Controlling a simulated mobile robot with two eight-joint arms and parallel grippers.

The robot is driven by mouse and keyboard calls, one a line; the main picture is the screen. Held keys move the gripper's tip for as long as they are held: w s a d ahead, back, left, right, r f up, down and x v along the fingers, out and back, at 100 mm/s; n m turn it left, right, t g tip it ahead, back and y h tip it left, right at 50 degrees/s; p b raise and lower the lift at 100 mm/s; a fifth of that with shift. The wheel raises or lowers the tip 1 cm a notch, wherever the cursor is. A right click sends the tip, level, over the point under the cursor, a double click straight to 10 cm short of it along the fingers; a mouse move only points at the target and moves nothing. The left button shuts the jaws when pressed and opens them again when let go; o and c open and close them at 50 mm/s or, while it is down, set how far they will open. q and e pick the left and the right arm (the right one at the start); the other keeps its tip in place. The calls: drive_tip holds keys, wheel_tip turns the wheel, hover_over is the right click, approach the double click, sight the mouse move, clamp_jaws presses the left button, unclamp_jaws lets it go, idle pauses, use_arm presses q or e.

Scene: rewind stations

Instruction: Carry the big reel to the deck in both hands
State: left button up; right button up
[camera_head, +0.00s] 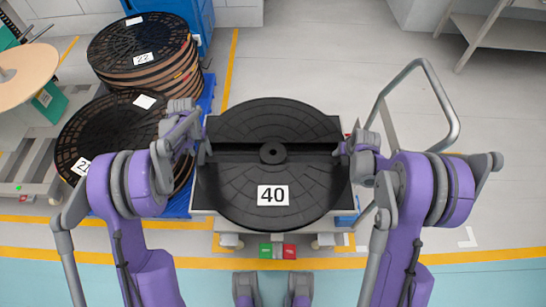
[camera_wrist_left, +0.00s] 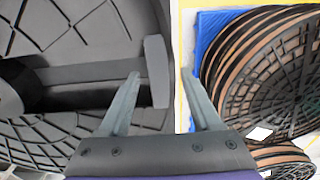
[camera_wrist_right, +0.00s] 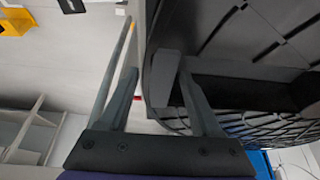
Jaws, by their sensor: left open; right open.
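The big reel (camera_head: 273,123), black with a white "40" label, lies flat on a low cart (camera_head: 203,198) in front of me, with a hub at its centre and a straight channel across it. My left gripper (camera_head: 204,150) is at its left edge and open. In the left wrist view the fingers (camera_wrist_left: 160,80) stand either side of a grey end piece of the reel (camera_wrist_left: 157,68). My right gripper (camera_head: 345,150) is at the right edge and open. In the right wrist view its fingers (camera_wrist_right: 158,72) stand around a similar grey end piece (camera_wrist_right: 165,78). I cannot identify the deck.
The cart has a grey tubular handle (camera_head: 440,92) on the right. Stacked dark reels labelled "22" (camera_head: 143,40) and "21" (camera_head: 105,130) stand on the left, close to my left arm. A tan disc (camera_head: 22,72) is at far left. Floor is clear at right.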

drive_tip(key=shift+r, duration=0.2)
use_arm(q)
wheel_tip(320, 180, up, 10)
drive_tip(key=shift+r, duration=0.2)
use_arm(e)
drive_tip(key=v, duration=1.1)
drive_tip(key=shift+s+r, duration=0.15)
drive_tip(key=shift+r, duration=0.2)
use_arm(q)
drive_tip(key=shift+s, duration=0.1)
